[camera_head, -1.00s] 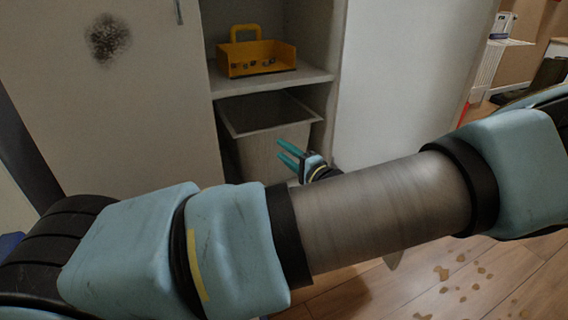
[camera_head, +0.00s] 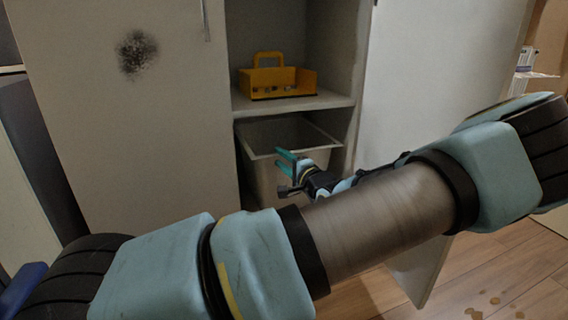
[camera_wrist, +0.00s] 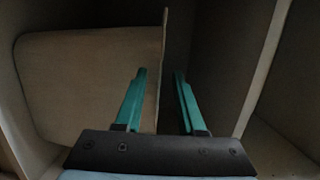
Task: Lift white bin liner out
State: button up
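The white bin liner (camera_head: 262,178) looks pale grey-beige and stands upright and open in the lower compartment of the cabinet. My gripper (camera_head: 279,157) is at its front rim, with its teal fingers pointing left. There my gripper (camera_wrist: 161,72) is open, and the thin edge of the liner's wall runs between the two fingers. I cannot tell whether either finger touches the wall. My arm hides the lower front of the liner in the head view.
A yellow tool caddy (camera_head: 277,82) stands on the shelf (camera_head: 300,102) above the liner, leaving limited room over it. A white cabinet door (camera_head: 130,120) is at the left. An open white door panel (camera_head: 425,85) is at the right. Brown spots lie on the wooden floor.

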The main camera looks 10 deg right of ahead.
grip_shut()
dwell(3.0)
notch_tip(320, 180, up, 2)
jog(key=shift+r+p, duration=0.1)
jog(key=shift+p, duration=0.95)
